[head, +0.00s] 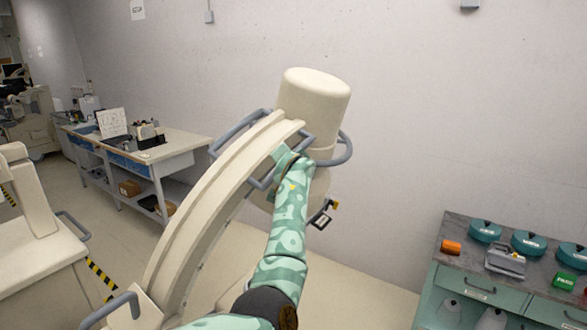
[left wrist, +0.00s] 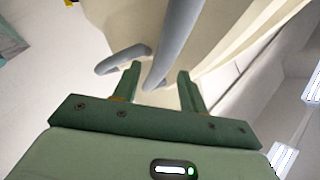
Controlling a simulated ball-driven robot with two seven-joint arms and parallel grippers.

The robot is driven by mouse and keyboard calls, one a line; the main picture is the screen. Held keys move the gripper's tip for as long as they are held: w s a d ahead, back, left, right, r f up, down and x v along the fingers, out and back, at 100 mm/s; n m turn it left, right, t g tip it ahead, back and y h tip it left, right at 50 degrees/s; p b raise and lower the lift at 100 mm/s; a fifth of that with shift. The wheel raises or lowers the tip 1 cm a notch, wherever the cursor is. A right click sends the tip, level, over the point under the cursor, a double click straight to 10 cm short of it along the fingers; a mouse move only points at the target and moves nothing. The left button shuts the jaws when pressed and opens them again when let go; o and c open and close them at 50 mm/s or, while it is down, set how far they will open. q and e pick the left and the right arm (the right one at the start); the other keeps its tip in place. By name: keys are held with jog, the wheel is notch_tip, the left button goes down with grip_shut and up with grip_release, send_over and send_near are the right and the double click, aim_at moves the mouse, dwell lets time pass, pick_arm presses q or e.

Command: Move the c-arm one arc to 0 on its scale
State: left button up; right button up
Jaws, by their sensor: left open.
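The c-arm arc (head: 205,200) is a cream curved beam that rises from lower left to a cream cylindrical head (head: 315,97) at its top. Grey bar handles (head: 240,130) are fixed near its upper end. My left gripper (head: 284,158) is at the handle on the near side of the upper arc; my forearm hides part of it. In the left wrist view, my left gripper (left wrist: 158,84) is open, with a grey handle bar (left wrist: 176,42) running between or just beyond its fingertips; I cannot tell which. No scale reading is legible. My right gripper is not in view.
A grey-topped cabinet (head: 462,228) with teal containers stands at the right. A workbench (head: 175,147) with equipment is at the left rear. Another cream machine (head: 35,250) stands at the left edge. Bare floor (head: 365,295) lies between the arc and cabinet.

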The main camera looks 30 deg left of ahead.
pick_arm(q)
jog(key=b+v, duration=0.1)
jog(key=v, duration=1.2)
jog(key=shift+b, duration=0.4)
dwell(0.4)
